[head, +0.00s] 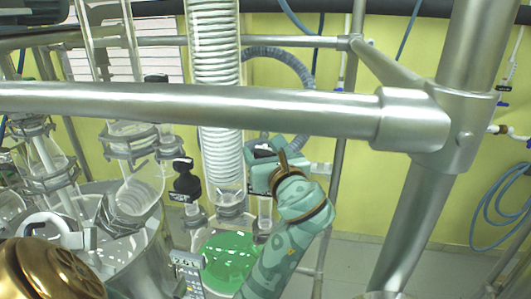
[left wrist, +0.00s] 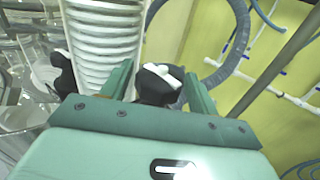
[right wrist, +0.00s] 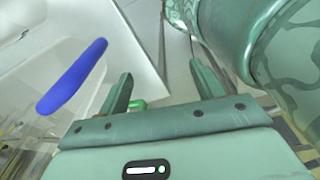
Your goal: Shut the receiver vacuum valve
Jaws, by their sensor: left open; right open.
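A black valve knob with a white top (left wrist: 158,85) sits between the spread fingers of my left gripper (left wrist: 157,72) in the left wrist view. The fingers are open on either side of it, and I cannot tell whether they touch it. In the head view my left gripper (head: 262,155) is beside the coiled glass column, above the round receiver flask with green liquid (head: 228,262), and it largely hides the knob. A second black knob (head: 186,181) stands to its left. My right gripper (right wrist: 160,68) is open with nothing held between its fingers; it is not identifiable in the head view.
The coiled glass column (head: 215,80) rises close to my left gripper. A thick steel rail (head: 200,107) crosses in front, joined to a post (head: 415,220) at right. Glass vessels (head: 130,185) crowd the left. A blue handle (right wrist: 72,78) is near my right gripper.

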